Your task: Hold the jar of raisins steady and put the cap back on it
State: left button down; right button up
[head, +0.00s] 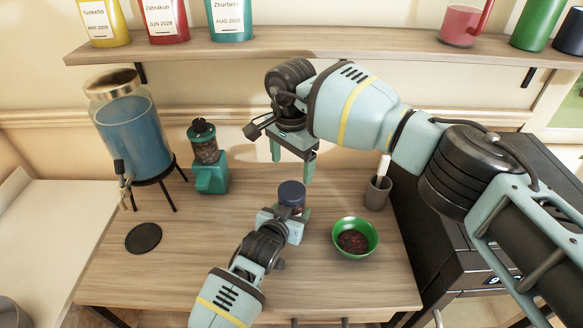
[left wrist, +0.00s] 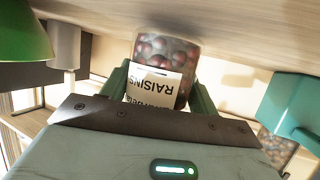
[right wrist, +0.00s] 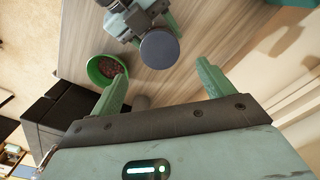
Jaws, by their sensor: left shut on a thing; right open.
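The jar of raisins (left wrist: 165,65) stands upright on the table, its label upside down in the left wrist view. My left gripper (left wrist: 160,98) is shut around the jar's body, one finger on each side. A dark blue cap (head: 291,192) sits on top of the jar in the head view. The cap (right wrist: 160,48) shows as a round disc from above in the right wrist view. I cannot tell whether it is screwed tight. My right gripper (head: 292,168) is open and empty, pointing down above the cap and apart from it.
A green bowl (head: 342,225) of dark bits stands right of the jar, with a grey cup (head: 377,194) behind it. A teal grinder (head: 208,165), a blue drink dispenser (head: 133,135) and a flat black disc (head: 143,238) are at left. A shelf (head: 330,43) runs above.

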aim_at(292, 190)
jog(key=shift+f, duration=0.1)
jog(key=shift+f, duration=3.9)
jog(key=shift+c, duration=0.4)
jog(key=c, duration=0.9)
jog(key=shift+m, duration=1.7)
jog(key=shift+c, duration=0.2)
jog(key=o, duration=1.1)
